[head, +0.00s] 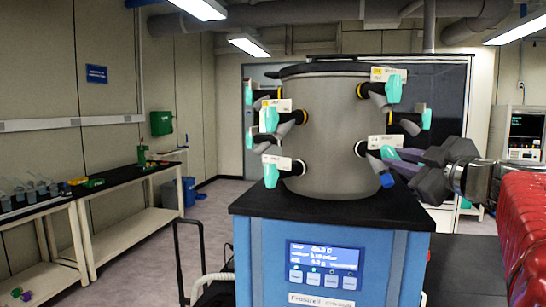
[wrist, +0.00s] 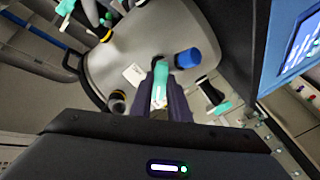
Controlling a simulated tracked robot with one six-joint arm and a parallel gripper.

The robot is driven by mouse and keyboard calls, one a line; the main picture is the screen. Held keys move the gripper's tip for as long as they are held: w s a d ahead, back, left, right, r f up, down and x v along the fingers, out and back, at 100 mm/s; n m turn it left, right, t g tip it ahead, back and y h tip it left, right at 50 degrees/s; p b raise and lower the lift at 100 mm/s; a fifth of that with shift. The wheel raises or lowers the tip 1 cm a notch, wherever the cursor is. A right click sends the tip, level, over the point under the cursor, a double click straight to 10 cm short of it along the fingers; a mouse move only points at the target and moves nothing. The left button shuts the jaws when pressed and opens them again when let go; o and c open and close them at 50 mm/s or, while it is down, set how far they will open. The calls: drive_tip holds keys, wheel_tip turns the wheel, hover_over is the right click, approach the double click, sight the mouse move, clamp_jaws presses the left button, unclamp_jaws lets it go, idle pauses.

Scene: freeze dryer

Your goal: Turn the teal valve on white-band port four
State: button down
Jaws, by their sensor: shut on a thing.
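The grey drum (head: 330,130) of the freeze dryer carries several ports with teal valves. A lower-right port with a white band (head: 361,149) has a label tag (head: 383,142), too small to read, so I cannot confirm its number. Its teal valve (head: 387,153) is partly hidden by my gripper (head: 400,155), which reaches in from the right. In the wrist view, the teal valve (wrist: 160,72) sits between the dark fingers of my gripper (wrist: 168,92), which are shut on it.
Another port with a yellow band (head: 361,90) and teal valve (head: 393,89) sits just above. More ports with teal valves (head: 270,174) line the drum's left side. The drum stands on a black top (head: 300,208) over a blue cabinet with a lit display (head: 324,256).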

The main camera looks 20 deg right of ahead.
drive_tip(key=shift+f+n, duration=0.15)
drive_tip(key=shift+n, duration=1.55)
drive_tip(key=c, duration=1.7)
unclamp_jaws()
drive_tip(key=shift+s, duration=0.1)
